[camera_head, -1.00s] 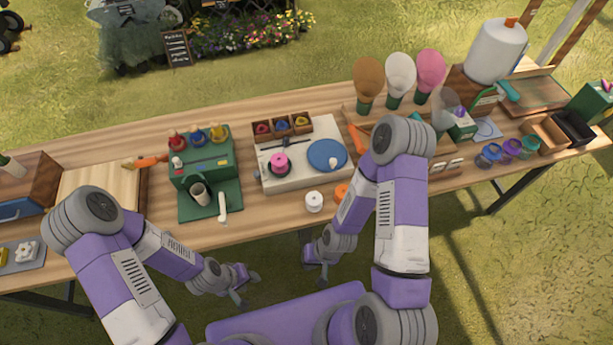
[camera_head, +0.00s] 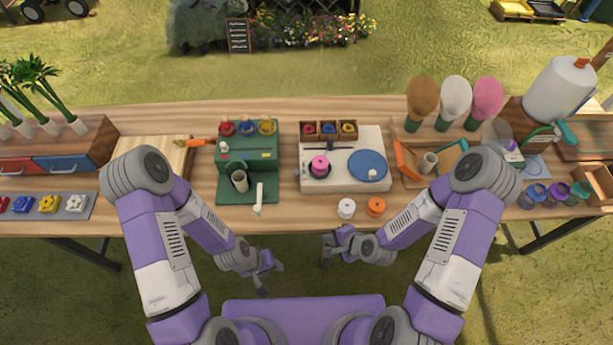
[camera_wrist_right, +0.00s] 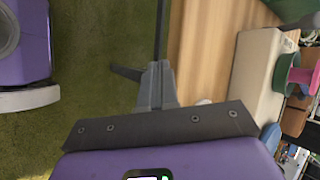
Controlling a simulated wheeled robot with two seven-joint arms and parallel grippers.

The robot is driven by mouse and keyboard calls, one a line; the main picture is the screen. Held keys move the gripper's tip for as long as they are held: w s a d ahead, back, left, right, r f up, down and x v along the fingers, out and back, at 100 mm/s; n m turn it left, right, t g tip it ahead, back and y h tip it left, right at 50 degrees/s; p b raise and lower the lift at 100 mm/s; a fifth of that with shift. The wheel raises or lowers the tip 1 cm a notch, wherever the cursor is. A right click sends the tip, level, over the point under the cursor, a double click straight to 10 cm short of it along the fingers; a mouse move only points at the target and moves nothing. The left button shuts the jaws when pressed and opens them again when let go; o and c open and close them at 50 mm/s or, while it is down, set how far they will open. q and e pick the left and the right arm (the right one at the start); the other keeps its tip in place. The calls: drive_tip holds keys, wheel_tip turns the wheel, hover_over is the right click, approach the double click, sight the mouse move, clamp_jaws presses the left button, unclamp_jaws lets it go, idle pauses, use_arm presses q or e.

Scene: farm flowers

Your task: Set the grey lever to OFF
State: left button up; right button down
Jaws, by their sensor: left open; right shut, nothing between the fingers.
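A thin dark grey bar (camera_head: 335,148) lies on the white machine (camera_head: 345,184), between the pink spool (camera_head: 320,166) and the small wooden compartments; it may be the grey lever. A pale upright handle (camera_head: 259,196) stands at the front of the green machine (camera_head: 248,165). No OFF mark is readable. My left gripper (camera_head: 267,271) is open and empty, in front of the table edge. My right gripper (camera_head: 327,249) is shut and empty, also short of the table edge. In the right wrist view its fingers (camera_wrist_right: 156,88) are together, beside the table edge.
A white spool (camera_head: 346,208) and an orange spool (camera_head: 376,206) stand at the front edge. A blue disc (camera_head: 368,165) is on the white machine.

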drive_tip(key=w+r+m+t+p, duration=0.1)
drive_tip(key=w+r+m+t, duration=0.2)
drive_tip(key=r+m, duration=0.2)
drive_tip(key=w+d+r+m+t+y, duration=0.1)
drive_tip(key=w+r+m+t, duration=0.1)
drive_tip(key=r+m, duration=0.3)
drive_tip(key=shift+w+r+m+t+p, duration=0.25)
drive_tip(key=shift+w+m+t+p, duration=0.25)
drive_tip(key=shift+m, duration=0.5)
drive_tip(key=shift+w, duration=0.1)
